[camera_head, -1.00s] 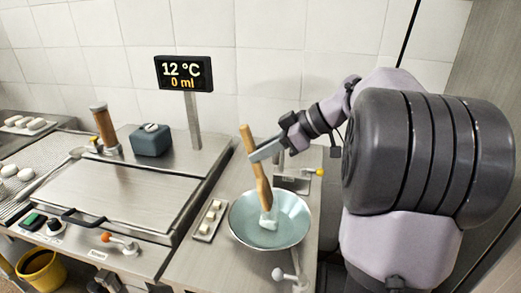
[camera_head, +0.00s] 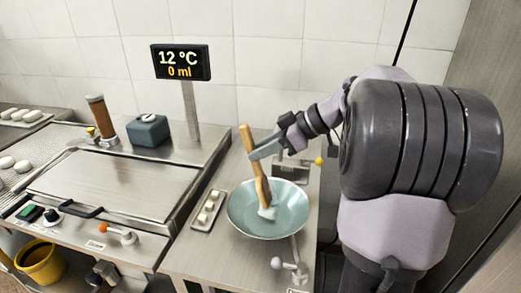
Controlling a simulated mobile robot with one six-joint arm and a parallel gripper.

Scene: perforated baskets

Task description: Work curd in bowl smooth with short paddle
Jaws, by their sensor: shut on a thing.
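The bowl (camera_head: 240,221) is a wide, shallow, pale blue-green dish on the steel counter right of centre. The short wooden paddle (camera_head: 259,176) leans steeply, its lower end inside the bowl. A small white lump of curd (camera_head: 268,212) shows at the paddle's lower end, partly hidden by it; whether it sticks to the paddle or rests on the bowl floor, I cannot tell. My gripper (camera_head: 257,153) is shut on the upper part of the paddle handle, above the bowl.
A narrow tray (camera_head: 207,224) with several small white pieces lies left of the bowl. A lever with a grey knob (camera_head: 279,263) stands in front of it. A display (camera_head: 181,62) reads 12 °C and 0 ml. A flat steel lid (camera_head: 115,183) with a handle fills the left.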

